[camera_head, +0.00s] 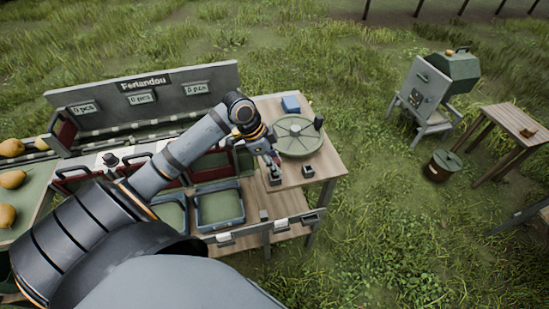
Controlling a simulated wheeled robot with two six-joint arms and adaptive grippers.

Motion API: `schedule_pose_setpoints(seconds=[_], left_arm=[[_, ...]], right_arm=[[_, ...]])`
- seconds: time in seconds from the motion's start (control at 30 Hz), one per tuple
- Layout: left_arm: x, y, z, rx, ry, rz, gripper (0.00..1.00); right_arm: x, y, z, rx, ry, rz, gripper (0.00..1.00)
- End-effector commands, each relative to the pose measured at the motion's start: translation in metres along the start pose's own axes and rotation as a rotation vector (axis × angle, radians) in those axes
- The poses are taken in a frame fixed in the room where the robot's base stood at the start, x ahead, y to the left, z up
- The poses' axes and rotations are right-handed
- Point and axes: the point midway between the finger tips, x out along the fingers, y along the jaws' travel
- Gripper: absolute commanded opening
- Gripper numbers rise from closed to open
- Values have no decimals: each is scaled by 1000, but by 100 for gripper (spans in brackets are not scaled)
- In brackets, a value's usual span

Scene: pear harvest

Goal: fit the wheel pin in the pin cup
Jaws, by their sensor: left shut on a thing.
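My left gripper (272,166) reaches down over the wooden table at the near left of a round green wheel (297,136). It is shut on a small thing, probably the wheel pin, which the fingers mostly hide. A dark knob (318,122) stands at the wheel's right rim. A small dark cup-like fitting (308,171) sits on the table to the right of the gripper and may be the pin cup. The gripper looks close to the tabletop, and I cannot tell whether it touches. My right gripper is not in view.
Green trays (219,206) stand left of the table, near a sorting stand with a sign (145,84). Pears (12,180) lie at far left. A grey-green machine (438,90), bucket (443,164) and side table (512,124) stand right on grass.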

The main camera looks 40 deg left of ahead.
Motion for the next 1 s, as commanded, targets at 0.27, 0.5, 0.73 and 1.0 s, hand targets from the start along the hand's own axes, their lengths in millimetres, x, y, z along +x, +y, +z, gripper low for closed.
schedule_pose_setpoints(seconds=[0.27,0.5,0.73,1.0], left_arm=[[9,0,3,0,0,0,0],[16,0,6,0,1,1,0],[16,0,6,0,1,0,0],[17,0,7,0,0,0,0]], right_arm=[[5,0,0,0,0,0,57],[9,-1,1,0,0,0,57],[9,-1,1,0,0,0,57],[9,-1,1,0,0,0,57]])
